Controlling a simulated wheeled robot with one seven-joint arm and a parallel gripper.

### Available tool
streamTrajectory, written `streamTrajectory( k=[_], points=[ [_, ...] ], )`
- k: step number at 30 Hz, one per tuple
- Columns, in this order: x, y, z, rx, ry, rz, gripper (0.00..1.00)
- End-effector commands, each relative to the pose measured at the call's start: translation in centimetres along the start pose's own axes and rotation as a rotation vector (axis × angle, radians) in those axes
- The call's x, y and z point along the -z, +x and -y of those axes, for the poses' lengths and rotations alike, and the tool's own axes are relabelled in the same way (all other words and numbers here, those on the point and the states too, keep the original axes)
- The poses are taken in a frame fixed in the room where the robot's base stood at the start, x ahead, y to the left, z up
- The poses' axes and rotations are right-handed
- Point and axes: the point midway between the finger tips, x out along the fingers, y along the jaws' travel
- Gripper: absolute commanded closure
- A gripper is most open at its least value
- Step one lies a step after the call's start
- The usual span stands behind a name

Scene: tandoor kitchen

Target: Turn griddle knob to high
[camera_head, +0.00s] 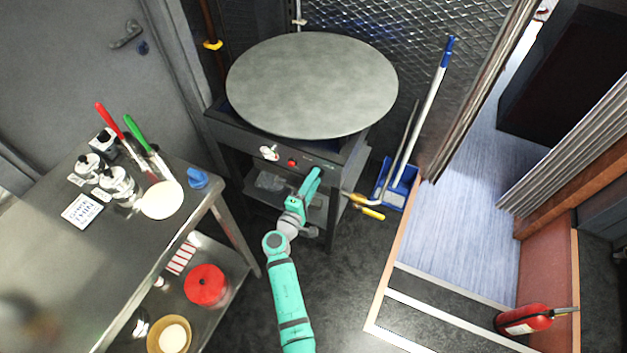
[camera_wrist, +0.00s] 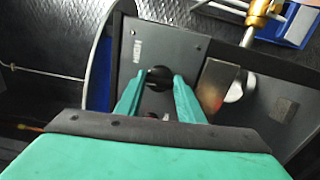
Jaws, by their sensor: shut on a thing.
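The griddle (camera_head: 312,85) is a large round grey plate on a dark metal stand, with a front control panel (camera_head: 238,131). In the wrist view a black round knob (camera_wrist: 159,76) sits on the grey panel (camera_wrist: 187,45), between my two green fingertips. My gripper (camera_wrist: 158,84) is shut on this knob, one finger on each side. In the head view my gripper (camera_head: 315,174) reaches the right part of the panel front and hides the knob. I cannot read the knob's setting.
A red button (camera_head: 292,162) and a whitish fitting (camera_head: 269,153) are on the panel to the left. A steel table (camera_head: 60,250) with tools stands at left. A blue dustpan (camera_head: 398,186) and long handles stand right of the griddle. A fire extinguisher (camera_head: 524,319) is at lower right.

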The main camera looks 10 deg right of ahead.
Motion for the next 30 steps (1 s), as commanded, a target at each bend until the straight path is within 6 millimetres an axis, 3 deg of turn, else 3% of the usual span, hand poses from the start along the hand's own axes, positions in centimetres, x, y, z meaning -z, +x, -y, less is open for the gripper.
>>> streamTrajectory(
  k=[18,30],
  points=[
    [-0.23,0.34,0.10,-0.003,0.531,0.006,0.88],
    [-0.23,0.39,0.13,-0.004,0.683,0.007,0.88]
  ],
)
